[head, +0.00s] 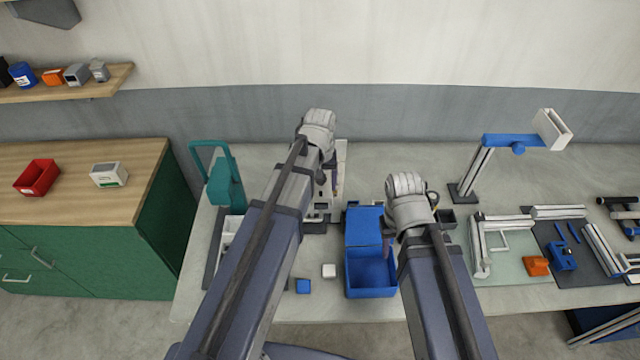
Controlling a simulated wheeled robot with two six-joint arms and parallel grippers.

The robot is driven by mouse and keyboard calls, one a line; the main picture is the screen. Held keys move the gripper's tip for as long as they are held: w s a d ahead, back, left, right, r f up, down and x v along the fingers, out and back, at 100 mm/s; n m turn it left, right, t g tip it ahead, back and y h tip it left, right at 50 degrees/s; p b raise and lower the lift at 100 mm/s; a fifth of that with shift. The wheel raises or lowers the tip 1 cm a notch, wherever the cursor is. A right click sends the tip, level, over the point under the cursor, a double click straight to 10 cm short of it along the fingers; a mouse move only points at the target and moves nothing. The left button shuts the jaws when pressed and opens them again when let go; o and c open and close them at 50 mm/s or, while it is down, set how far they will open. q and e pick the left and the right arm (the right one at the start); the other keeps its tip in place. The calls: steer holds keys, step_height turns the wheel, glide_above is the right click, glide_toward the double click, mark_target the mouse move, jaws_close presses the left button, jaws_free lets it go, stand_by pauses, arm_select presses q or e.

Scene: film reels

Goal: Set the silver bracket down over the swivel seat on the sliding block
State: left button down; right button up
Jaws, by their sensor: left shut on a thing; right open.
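My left gripper (326,182) is over the back middle of the bench, above a pale fixture (320,207) with small grey and white parts. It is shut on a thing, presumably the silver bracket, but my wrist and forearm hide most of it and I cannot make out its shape. I cannot clearly pick out the sliding block or its swivel seat; they may be in the partly hidden fixture. Whether the held thing touches the fixture cannot be told. My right gripper (391,243) is open, largely hidden under its wrist, near the blue box's raised lid.
A teal frame (225,186) stands left. A post with a blue arm (498,140), rails and an orange block (536,266) are right.

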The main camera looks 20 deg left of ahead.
arm_select(q)
steer(key=shift+s+d+f, duration=0.1)
steer(key=shift+s+f, duration=0.45)
steer(key=shift+s, duration=0.3)
arm_select(e)
steer(key=shift+f, duration=0.5)
arm_select(q)
jaws_free()
arm_select(e)
steer(key=shift+a, duration=0.1)
steer(key=shift+w, duration=0.1)
arm_select(q)
steer(key=shift+w+r+p, duration=0.15)
steer(key=shift+r+p, duration=0.15)
steer(key=shift+p, duration=0.2)
steer(key=r+p, duration=0.5)
steer(key=w+r+p, duration=0.1)
steer(key=r+p, duration=0.2)
steer(key=shift+a+r, duration=0.1)
steer(key=shift+a, duration=0.1)
arm_select(e)
step_height(320, 180, up, 9)
steer(key=shift+w, duration=0.4)
arm_select(q)
steer(key=shift+s, duration=0.1)
arm_select(e)
steer(key=shift+f, duration=0.1)
